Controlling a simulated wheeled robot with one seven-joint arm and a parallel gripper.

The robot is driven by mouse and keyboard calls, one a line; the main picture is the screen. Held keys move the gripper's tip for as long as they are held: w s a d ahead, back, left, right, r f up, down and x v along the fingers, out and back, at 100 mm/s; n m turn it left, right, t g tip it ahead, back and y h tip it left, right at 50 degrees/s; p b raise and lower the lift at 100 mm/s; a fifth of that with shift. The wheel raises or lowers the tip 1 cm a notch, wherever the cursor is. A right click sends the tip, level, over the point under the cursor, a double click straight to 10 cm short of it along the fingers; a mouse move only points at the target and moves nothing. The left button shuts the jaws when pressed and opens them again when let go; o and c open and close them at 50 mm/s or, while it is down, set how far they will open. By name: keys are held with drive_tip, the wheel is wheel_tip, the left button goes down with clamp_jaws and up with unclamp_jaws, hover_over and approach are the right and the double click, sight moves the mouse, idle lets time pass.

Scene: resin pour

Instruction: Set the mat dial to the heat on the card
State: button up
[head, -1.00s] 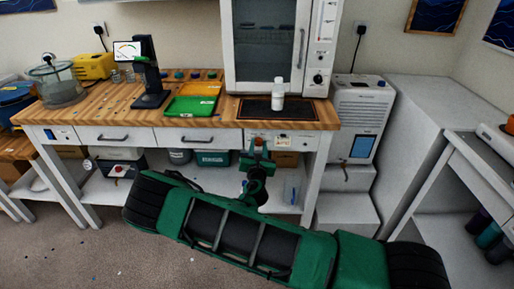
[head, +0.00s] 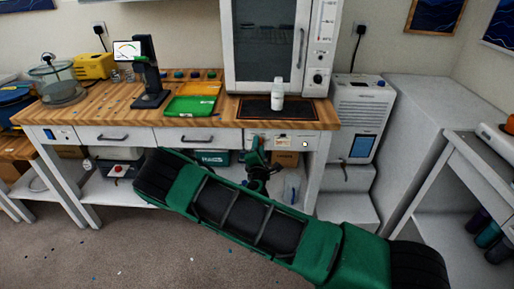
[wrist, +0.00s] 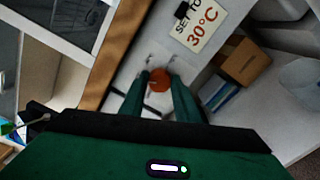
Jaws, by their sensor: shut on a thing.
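The orange-red dial (wrist: 160,78) shows in the wrist view on a pale front panel, between the tips of my two green fingers. My gripper (wrist: 161,84) is shut on it; I cannot read the dial's setting. In the head view my gripper (head: 256,150) is at the bench front below the mat, and it hides the dial. The card (wrist: 200,25) reads "SET TO 30°C" in the wrist view and hangs from a black clip beside the dial. In the head view the card (head: 281,140) is too small to read. The dark mat (head: 247,106) lies on the bench top.
A white bottle (head: 278,94) stands on the mat, in front of a tall white oven (head: 265,45). Green (head: 190,106) and yellow trays lie to the left. Boxes, one a brown carton (wrist: 243,62), sit on the shelf below. A white cabinet unit (head: 360,115) stands right of the bench.

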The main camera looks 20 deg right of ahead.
drive_tip(key=m, duration=1)
drive_tip(key=shift+f, duration=0.25)
drive_tip(key=shift+f+m, duration=0.1)
drive_tip(key=shift+m, duration=0.3)
drive_tip(key=o, duration=1)
drive_tip(key=shift+s, duration=0.1)
drive_tip(key=v, duration=1)
drive_tip(key=shift+s+a, duration=0.1)
drive_tip(key=shift+s, duration=0.15)
